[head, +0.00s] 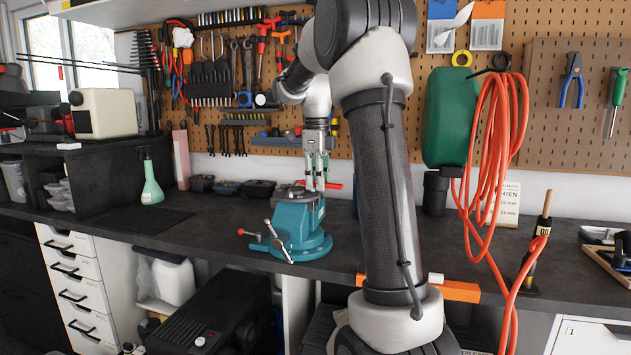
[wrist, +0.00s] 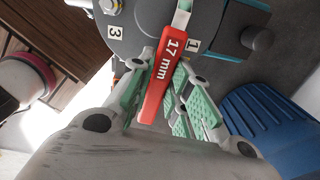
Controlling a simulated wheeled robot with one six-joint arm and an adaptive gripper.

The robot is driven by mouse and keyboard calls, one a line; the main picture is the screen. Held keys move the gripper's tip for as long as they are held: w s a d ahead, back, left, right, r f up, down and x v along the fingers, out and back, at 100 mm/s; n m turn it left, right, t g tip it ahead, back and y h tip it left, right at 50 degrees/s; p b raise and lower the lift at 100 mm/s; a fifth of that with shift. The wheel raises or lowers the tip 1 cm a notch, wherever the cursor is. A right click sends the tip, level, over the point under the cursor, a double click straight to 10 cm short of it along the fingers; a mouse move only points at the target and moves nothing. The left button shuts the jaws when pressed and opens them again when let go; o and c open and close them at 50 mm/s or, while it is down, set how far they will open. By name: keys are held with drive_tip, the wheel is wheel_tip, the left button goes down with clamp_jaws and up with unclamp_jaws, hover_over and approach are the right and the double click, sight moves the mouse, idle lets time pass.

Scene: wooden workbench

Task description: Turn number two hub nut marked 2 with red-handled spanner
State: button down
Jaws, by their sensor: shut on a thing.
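The red-handled spanner (wrist: 167,75), marked 17 mm, is between the fingers of my gripper (wrist: 160,92), which is shut on its handle. Its steel shank (wrist: 184,14) runs out of the top of the wrist view, so its head is hidden. The dark grey hub (wrist: 148,25) lies under the spanner, with label 3 (wrist: 114,31) on the left and label 1 (wrist: 193,45) on the right. One nut (wrist: 110,6) shows by label 3. The nut marked 2 is not visible. In the head view my gripper (head: 316,182) is at the hub on the teal vise (head: 297,222), with the red handle (head: 333,186) beside it.
The vise has a lever handle (head: 278,242) at its front. A green spray bottle (head: 151,180) stands to the left, and small dark bins (head: 229,187) are behind. An orange hose (head: 495,130) hangs at right. The bench (head: 100,212) is mostly clear left of the vise.

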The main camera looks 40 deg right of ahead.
drive_tip(key=shift+f, duration=0.15)
drive_tip(key=shift+w+d+n, duration=0.55)
drive_tip(key=shift+d+n, duration=0.2)
drive_tip(key=shift+n, duration=0.45)
drive_tip(key=shift+w+d+f+n, duration=0.2)
drive_tip(key=shift+w+d+n, duration=0.5)
drive_tip(key=shift+n, duration=0.4)
